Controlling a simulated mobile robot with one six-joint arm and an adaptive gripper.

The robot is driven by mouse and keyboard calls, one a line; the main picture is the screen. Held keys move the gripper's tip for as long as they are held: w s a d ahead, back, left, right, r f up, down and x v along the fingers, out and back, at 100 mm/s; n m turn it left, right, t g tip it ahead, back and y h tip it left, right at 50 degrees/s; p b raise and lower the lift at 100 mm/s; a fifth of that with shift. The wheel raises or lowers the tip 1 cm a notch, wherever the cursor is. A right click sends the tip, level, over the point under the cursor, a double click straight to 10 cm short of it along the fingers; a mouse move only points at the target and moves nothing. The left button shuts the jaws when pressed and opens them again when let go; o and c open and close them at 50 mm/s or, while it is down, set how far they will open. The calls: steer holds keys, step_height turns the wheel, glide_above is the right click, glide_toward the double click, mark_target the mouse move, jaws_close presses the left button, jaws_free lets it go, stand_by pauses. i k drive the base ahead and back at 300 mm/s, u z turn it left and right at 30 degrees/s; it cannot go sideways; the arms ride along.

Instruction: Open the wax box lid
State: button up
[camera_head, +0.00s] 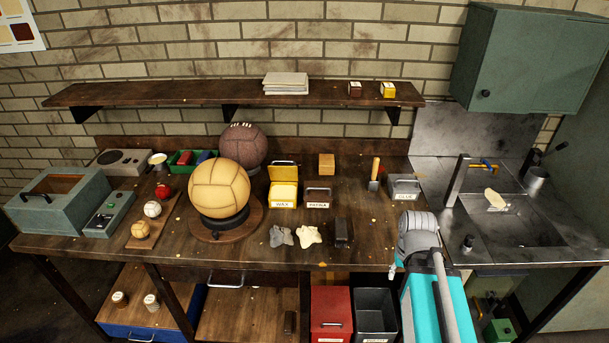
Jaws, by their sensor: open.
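The wax box (284,195) is a small yellow box with a white WAX label on its front, standing near the middle of the workbench in the head view. Its lid (285,172) appears raised, standing upright at the box's back edge, with a dark handle at the top. My arm, teal and grey, rises at the lower right, in front of the bench and apart from the wax box. My gripper's fingers cannot be made out in this view.
The PATINA box (318,197) stands close to the right of the wax box. A large tan ball (219,187) on a round stand is close to its left. Cloths (309,235) and a dark block (343,233) lie in front. A GLUE box (404,188) stands further right.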

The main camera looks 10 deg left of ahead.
mark_target(276, 173)
steer(key=k, duration=0.65)
steer(key=u, duration=0.2)
steer(key=i, duration=1.8)
steer(key=z, duration=0.55)
